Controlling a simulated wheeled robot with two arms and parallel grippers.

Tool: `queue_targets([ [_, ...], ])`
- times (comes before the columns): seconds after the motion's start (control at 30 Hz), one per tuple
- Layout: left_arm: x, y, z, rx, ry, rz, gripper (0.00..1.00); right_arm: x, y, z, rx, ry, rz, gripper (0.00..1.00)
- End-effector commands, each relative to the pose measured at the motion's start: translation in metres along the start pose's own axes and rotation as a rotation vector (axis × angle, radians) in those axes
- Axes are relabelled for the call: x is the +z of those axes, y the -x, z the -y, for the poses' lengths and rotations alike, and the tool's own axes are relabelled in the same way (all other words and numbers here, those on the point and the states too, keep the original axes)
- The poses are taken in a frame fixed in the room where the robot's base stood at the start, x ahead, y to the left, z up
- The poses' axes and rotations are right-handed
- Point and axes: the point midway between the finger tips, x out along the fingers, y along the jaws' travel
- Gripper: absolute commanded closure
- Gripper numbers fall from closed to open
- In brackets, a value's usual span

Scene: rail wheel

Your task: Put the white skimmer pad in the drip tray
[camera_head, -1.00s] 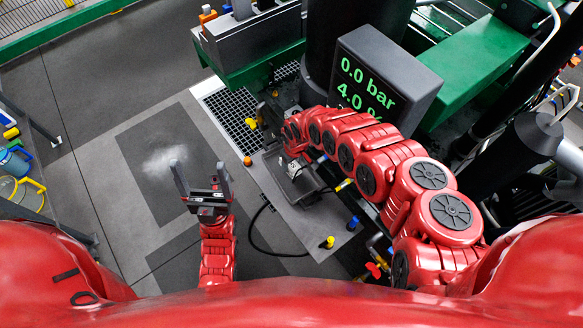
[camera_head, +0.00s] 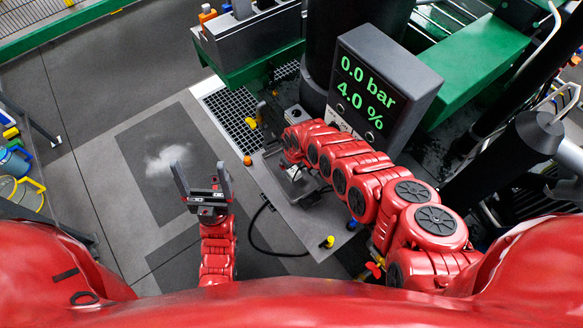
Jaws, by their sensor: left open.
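I cannot make out the white skimmer pad for certain. A blurred white patch (camera_head: 170,157) shows over the dark floor mat, and I cannot tell whether it is mist, glare or an object. I cannot tell for certain which thing is the drip tray; a light-rimmed grated panel (camera_head: 232,112) lies beside the machine. My left gripper (camera_head: 201,176) is open and empty, its fingers pointing up the picture beside the white patch. My right arm reaches left across the machine's grey plate. Its gripper (camera_head: 272,125) is small and dark near the grated panel, and its jaws are not clear.
A display (camera_head: 375,88) reads 0.0 bar and 4.0 %. Yellow and orange knobs (camera_head: 247,160) stand along the grey plate (camera_head: 285,205). A black cable (camera_head: 262,238) loops at its lower edge. Blue and yellow buckets (camera_head: 22,175) are at far left. Floor around the mat is clear.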

Motion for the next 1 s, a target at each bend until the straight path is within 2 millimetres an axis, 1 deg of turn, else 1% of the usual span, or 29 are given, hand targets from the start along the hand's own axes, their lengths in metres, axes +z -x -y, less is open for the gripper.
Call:
queue_targets([
  [0.27,0.000,-0.001,0.000,0.000,0.000,0.000,0.15,0.000,0.001,0.000,0.000,0.000,0.000,0.15],
  [0.43,-0.001,-0.005,0.000,0.000,0.000,0.000,0.15,-0.001,0.009,0.000,-0.002,0.001,0.001,0.15],
  [0.67,-0.003,-0.015,0.001,0.000,0.000,0.000,0.15,-0.002,0.034,-0.002,0.001,0.001,-0.001,0.15],
  [0.7,-0.003,-0.017,0.001,0.000,0.000,0.000,0.15,0.001,0.038,-0.002,0.002,0.001,0.005,0.15],
  [0.73,-0.002,-0.013,0.001,0.000,0.000,0.000,0.15,-0.001,0.039,-0.001,-0.001,0.003,0.003,0.15],
  [0.8,-0.002,-0.011,0.001,0.000,0.000,0.000,0.15,-0.004,0.047,0.000,-0.002,0.004,-0.003,0.15],
  [0.97,-0.001,-0.008,0.000,0.000,0.000,0.000,0.15,0.001,0.066,-0.004,0.006,0.000,0.005,0.15],
  [1.0,-0.002,-0.010,0.001,0.000,0.000,0.000,0.15,-0.002,0.076,-0.002,0.002,0.002,-0.001,0.15],
])
